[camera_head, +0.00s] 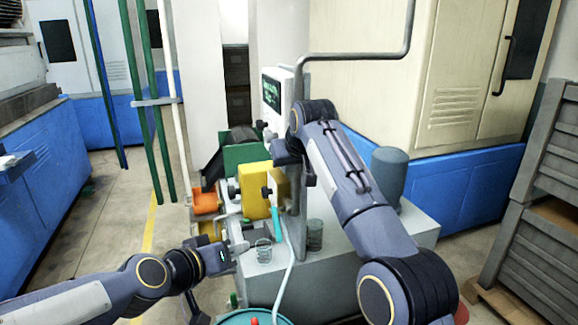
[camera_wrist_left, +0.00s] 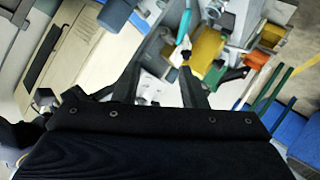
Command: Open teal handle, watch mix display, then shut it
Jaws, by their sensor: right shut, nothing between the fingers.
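The teal handle (camera_head: 276,221) hangs below a yellow block (camera_head: 254,190) on the grinder, and its teal bar also shows in the left wrist view (camera_wrist_left: 184,25). The dark mix display with green text (camera_head: 272,94) faces left on a white housing above the machine; the text is too small to read. My left gripper (camera_head: 226,252) is to the left of and below the handle, apart from it. Its two fingers are spread and empty in the left wrist view (camera_wrist_left: 160,78). My right gripper (camera_head: 289,154) is shut and empty, below the display and above the handle; its fingertips are hard to make out.
A clear glass (camera_head: 264,250) and a dark mesh cup (camera_head: 314,235) stand on the grey bench near the handle. An orange part (camera_head: 205,202) sits left of the yellow block. A white hose runs down to a teal drum (camera_head: 253,318). A grey cylinder (camera_head: 389,174) stands at right.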

